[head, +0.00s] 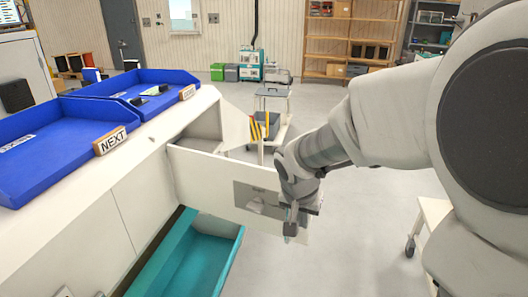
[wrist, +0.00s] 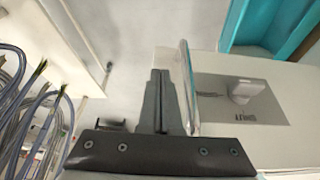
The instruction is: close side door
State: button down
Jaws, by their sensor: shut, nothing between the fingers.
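The side door is a white panel (head: 205,175) that stands open, swung out from the side of the white bench. A grey plate with a light fitting is on it, and the plate (wrist: 275,105) also shows in the wrist view. My gripper (head: 290,229) is at the door's free end in the head view, partly hidden by my wrist. In the wrist view my gripper (wrist: 160,80) has its two fingers together and empty, just left of the door's upright edge. I cannot tell whether they touch the door.
A teal drawer (head: 200,262) stands out below the door. Blue trays (head: 60,140) sit on the bench top. A trolley (head: 272,105) stands behind the door, and a white table (head: 437,215) is at the right. Grey floor between them is clear.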

jog(key=shift+w+d, duration=0.3)
jog(key=shift+w, duration=0.2)
jog(key=shift+w+d, duration=0.25)
jog(key=shift+w, duration=0.25)
